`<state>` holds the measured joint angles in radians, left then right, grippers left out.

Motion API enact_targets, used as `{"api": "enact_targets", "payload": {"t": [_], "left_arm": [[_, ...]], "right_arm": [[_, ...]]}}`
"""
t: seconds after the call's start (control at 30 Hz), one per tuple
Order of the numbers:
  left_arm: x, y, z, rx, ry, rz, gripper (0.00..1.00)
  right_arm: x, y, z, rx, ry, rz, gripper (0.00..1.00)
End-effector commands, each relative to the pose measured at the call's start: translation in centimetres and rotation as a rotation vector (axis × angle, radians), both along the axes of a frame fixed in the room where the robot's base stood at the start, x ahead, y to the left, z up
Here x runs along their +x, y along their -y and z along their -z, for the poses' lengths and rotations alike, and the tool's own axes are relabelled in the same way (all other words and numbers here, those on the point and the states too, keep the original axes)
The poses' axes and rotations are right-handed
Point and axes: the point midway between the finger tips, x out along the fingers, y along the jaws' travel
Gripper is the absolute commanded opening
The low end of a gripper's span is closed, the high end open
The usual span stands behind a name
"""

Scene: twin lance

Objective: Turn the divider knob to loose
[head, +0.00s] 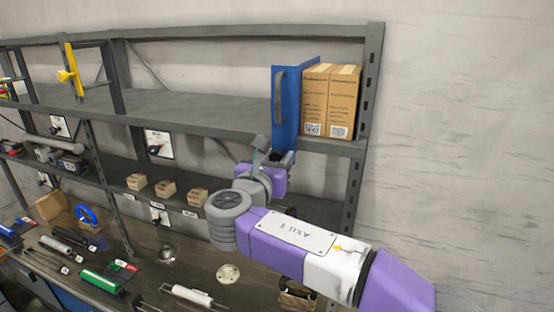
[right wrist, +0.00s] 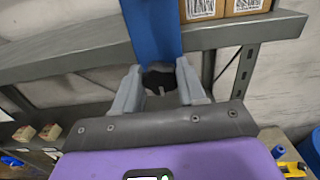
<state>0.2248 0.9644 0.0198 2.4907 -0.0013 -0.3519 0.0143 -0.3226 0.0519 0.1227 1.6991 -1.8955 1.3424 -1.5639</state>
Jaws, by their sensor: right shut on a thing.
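The blue divider (head: 290,110) stands upright on the middle shelf, against the left side of the cardboard boxes. Its lower part shows in the right wrist view (right wrist: 153,30). The black divider knob (right wrist: 158,80) is at the divider's lower front end. My right gripper (right wrist: 157,77) has one grey finger on each side of the knob and is shut on it. In the head view the right gripper (head: 278,163) is at the front edge of the shelf, just below the divider. The fingers partly hide the knob, and I cannot tell its setting. My left gripper is out of view.
Two cardboard boxes (head: 331,100) stand right of the divider, near the rack's right post (head: 363,130). The middle shelf (head: 200,110) is clear to the left. Small boxes (head: 165,189) sit on the lower shelf. Several tools lie on the bench below.

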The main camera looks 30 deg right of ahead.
Motion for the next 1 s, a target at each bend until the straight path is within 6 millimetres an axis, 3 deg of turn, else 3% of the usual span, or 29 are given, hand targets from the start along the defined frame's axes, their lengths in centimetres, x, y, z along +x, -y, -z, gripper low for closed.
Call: {"api": "enact_targets", "payload": {"t": [0.1,0.13,0.3,0.63,1.0], "left_arm": [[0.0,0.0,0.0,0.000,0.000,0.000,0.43],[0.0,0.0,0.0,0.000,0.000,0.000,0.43],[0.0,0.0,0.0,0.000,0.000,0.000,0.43],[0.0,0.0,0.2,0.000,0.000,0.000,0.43],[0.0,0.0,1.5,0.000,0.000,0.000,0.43]], "right_arm": [[0.0,0.0,-0.2,-0.004,0.003,0.000,0.10],[0.0,0.0,-0.2,-0.004,0.003,0.000,0.43],[0.0,0.0,-0.2,-0.002,0.003,0.000,0.66],[-0.3,-0.4,-0.1,-0.002,0.003,-0.001,0.66],[-4.0,-4.8,0.0,-0.002,0.004,-0.003,0.66]]}}
